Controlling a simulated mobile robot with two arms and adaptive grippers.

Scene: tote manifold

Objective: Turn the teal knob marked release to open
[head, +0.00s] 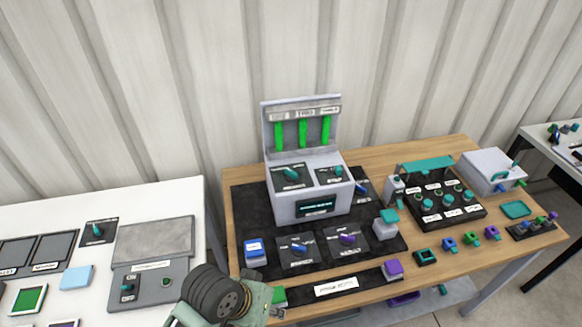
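Several teal knobs show in the head view, and their small labels are too blurred to read, so I cannot tell which is marked release. One teal knob (291,174) sits on the left plate of the grey box's sloped top, and another teal knob (338,172) sits on its right plate. The grey box (290,207) stands on a black mat and has three green bars on its upright back. Part of my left arm and gripper (272,308) shows at the bottom edge, in front of the table and apart from the knobs. Its fingers are not clear. My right gripper is not in view.
A blue knob (299,246) and a purple knob (348,239) sit on plates before the box. A black panel (465,212) with several teal knobs stands right. A white table (70,220) at left holds a grey switch panel (178,295). A corrugated wall is behind.

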